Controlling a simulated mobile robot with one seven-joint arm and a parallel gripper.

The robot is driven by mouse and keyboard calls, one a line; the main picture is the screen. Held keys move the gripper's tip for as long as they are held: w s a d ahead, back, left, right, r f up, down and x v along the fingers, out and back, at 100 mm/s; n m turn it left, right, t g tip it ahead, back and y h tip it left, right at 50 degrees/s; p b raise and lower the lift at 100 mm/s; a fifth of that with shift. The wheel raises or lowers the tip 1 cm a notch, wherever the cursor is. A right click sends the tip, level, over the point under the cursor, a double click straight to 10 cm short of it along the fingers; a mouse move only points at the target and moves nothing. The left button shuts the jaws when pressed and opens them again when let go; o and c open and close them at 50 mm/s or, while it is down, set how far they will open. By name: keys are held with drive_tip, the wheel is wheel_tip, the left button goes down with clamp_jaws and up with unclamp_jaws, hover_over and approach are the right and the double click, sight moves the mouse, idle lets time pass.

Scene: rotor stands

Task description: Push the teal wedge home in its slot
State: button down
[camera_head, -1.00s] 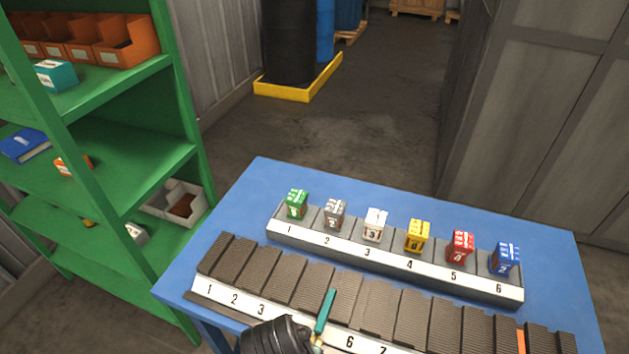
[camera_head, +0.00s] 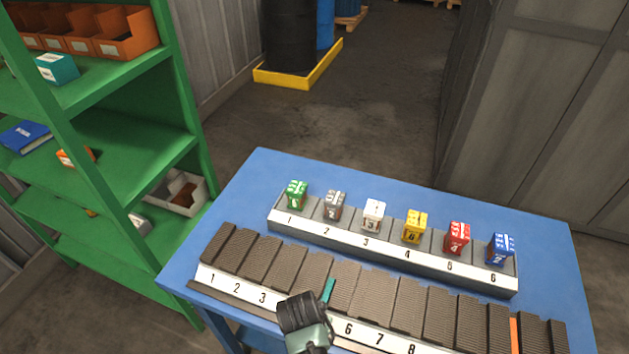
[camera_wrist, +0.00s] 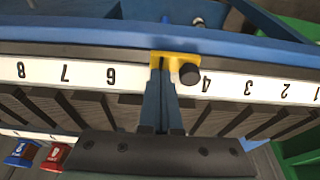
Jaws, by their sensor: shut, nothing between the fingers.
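The teal wedge (camera_head: 328,290) shows as a short strip between two dark ribbed blocks of the front row, near the middle, to the left of label 6. Its near end is hidden behind my gripper. It looks nearly level with the blocks, but I cannot tell how deep it sits. My gripper (camera_head: 308,318) is over the front label strip there, its fingertips hidden in the head view. In the wrist view my gripper's fingers (camera_wrist: 162,72) are together and empty, at a yellow piece (camera_wrist: 176,58) with a black knob between labels 4 and 6.
The numbered front strip (camera_head: 233,284) runs along the blue table (camera_head: 250,180). Behind it a grey rack (camera_head: 388,251) holds several coloured cubes. An orange strip (camera_head: 515,335) stands among the blocks at right. A green shelf (camera_head: 150,140) is at left.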

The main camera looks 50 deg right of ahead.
sight(325, 298)
idle(0.3)
drive_tip(key=shift+w+d+b, duration=0.25)
drive_tip(key=shift+d, duration=0.35)
drive_tip(key=shift+w+d+b, duration=0.2)
drive_tip(key=shift+w+d, duration=0.05)
drive_tip(key=shift+d, duration=0.3)
drive_tip(key=shift+s+a, duration=0.1)
drive_tip(key=shift+a, duration=0.05)
